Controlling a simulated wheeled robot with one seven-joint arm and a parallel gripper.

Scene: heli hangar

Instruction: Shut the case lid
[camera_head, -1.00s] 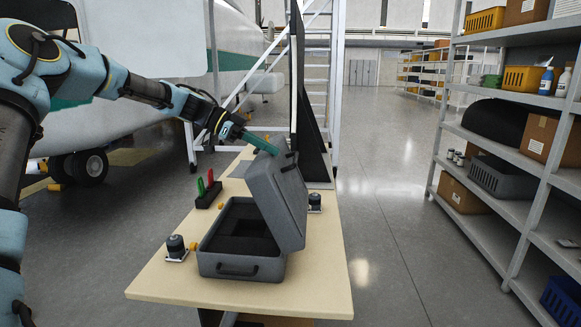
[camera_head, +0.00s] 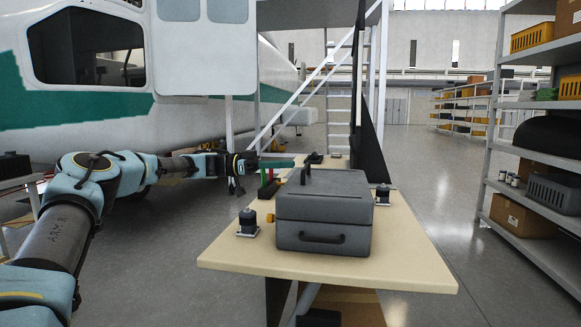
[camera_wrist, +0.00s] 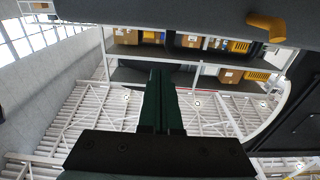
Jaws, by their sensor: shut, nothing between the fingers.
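The grey case (camera_head: 323,212) stands on the wooden table with its lid (camera_head: 324,186) down on its base. A seam shows between lid and base, and the handle is on the near side. My gripper (camera_head: 278,163) is shut and empty, at the left of the case near the back edge of the lid. In the wrist view my gripper's green fingers (camera_wrist: 161,100) are together with nothing between them. I cannot tell whether the fingers touch the case.
The table (camera_head: 400,262) holds a holder with red and green items (camera_head: 267,186), and dark round fittings (camera_head: 248,222) and (camera_head: 382,195) on either side of the case. A dark upright panel (camera_head: 368,110) stands behind. Shelves (camera_head: 540,150) line the right, with clear floor between.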

